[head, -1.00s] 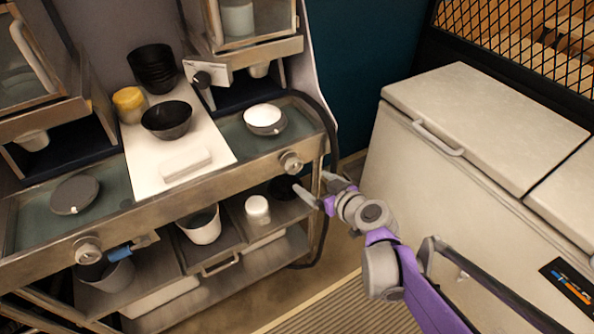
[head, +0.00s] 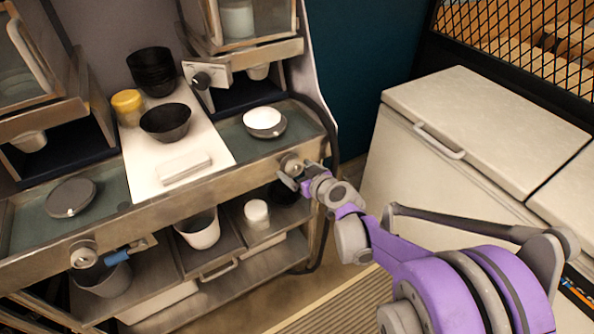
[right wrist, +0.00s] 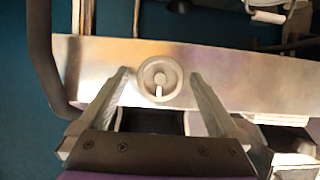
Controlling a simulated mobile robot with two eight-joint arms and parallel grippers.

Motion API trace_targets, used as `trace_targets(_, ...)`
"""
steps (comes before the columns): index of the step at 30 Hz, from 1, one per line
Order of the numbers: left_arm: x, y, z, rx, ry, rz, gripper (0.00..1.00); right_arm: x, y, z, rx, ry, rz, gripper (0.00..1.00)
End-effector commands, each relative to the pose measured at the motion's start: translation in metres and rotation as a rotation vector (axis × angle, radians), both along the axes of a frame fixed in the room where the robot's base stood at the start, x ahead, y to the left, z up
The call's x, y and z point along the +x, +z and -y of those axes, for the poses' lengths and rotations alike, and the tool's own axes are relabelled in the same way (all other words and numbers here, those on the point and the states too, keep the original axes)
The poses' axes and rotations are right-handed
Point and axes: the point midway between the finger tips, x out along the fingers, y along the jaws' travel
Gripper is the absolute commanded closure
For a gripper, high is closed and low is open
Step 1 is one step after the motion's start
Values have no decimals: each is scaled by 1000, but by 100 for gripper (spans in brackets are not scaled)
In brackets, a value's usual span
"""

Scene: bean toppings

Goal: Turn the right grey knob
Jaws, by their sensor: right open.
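The right grey knob (head: 292,166) is a round metal dial on the right part of the counter's front panel. In the right wrist view the knob (right wrist: 160,80) sits between and just beyond the fingertips, with a light pointer mark toward the bottom. My right gripper (head: 290,183) is open in front of the knob, its fingers partly over it in the head view. In the right wrist view the open right gripper (right wrist: 160,78) has a finger on each side of the knob; contact cannot be told. My left gripper is not in view.
Another grey knob (head: 83,254) is on the panel's left part. A white-filled bowl (head: 262,121) stands above the right knob. A black hose (head: 333,140) runs down the counter's right side. A white chest (head: 470,135) stands to the right.

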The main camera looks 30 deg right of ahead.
Motion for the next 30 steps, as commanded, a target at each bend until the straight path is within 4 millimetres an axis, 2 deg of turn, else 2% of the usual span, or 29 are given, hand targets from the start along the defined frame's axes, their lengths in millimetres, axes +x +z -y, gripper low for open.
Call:
trace_targets(5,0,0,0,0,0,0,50,0,0,0,0,0,0,3)
trace_targets(19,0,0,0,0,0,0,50,0,0,0,0,0,0,86)
trace_targets(30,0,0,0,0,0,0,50,0,0,2,69,-1,0,86)
